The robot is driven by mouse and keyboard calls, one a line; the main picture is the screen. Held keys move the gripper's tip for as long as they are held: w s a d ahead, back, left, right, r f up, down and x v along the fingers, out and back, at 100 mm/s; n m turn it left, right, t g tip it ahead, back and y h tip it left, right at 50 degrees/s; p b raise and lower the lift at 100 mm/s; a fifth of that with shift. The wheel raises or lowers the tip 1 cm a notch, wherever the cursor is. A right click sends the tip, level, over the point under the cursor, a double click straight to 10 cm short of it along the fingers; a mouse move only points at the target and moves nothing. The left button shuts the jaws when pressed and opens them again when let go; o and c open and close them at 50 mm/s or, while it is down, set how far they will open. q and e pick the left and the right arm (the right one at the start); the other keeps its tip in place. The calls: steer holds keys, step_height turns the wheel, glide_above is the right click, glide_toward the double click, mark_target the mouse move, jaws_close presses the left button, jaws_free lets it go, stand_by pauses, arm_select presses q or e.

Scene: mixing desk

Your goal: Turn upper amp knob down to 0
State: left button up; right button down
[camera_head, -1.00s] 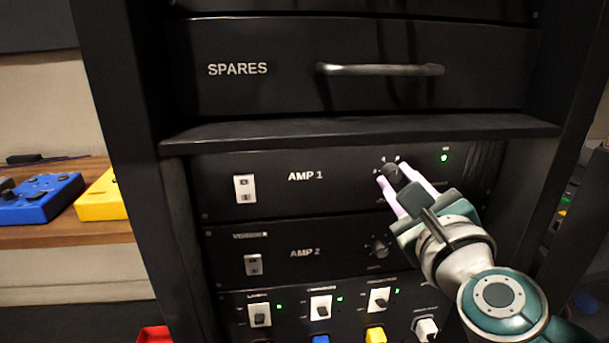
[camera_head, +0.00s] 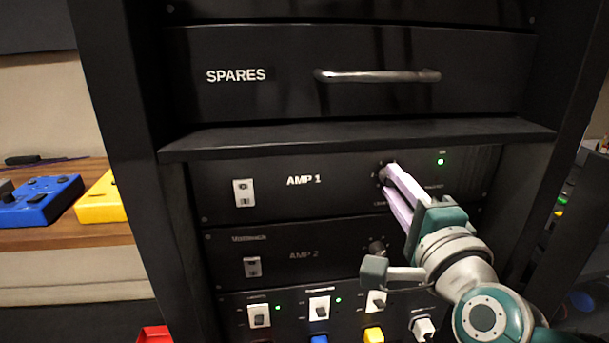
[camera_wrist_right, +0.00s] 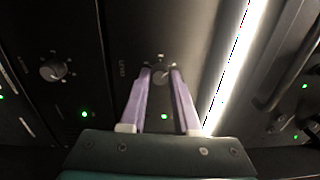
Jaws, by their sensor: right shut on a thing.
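The AMP 1 panel (camera_head: 290,200) is the upper amp, black, with a white switch (camera_head: 243,193) on its left and a lit green light at its upper right. Its round knob shows in the right wrist view (camera_wrist_right: 160,75), between the two pale fingers of my right gripper (camera_wrist_right: 162,72). In the head view my right gripper (camera_head: 386,177) reaches the panel from the lower right, shut on the knob, its fingers hiding most of it. The knob's exact pointer position cannot be read. My left gripper is not in view.
The AMP 2 panel (camera_head: 305,255) lies below, its knob (camera_head: 377,248) just left of my wrist. A shelf ledge (camera_head: 350,137) juts out above AMP 1, under the SPARES drawer (camera_head: 350,100). Switches and coloured plugs sit lower. Blue (camera_head: 40,203) and yellow (camera_head: 100,203) boxes stand at left.

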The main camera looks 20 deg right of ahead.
steer(key=n+p, duration=0.1)
steer(key=n, duration=0.3)
steer(key=shift+n, duration=0.4)
steer(key=n+y+p, duration=0.1)
steer(key=n+p, duration=0.2)
steer(key=n, duration=1.3)
steer(key=shift+d, duration=0.15)
steer(key=shift+n, duration=0.3)
steer(key=c, duration=0.6)
jaws_free()
steer(key=shift+c, duration=0.2)
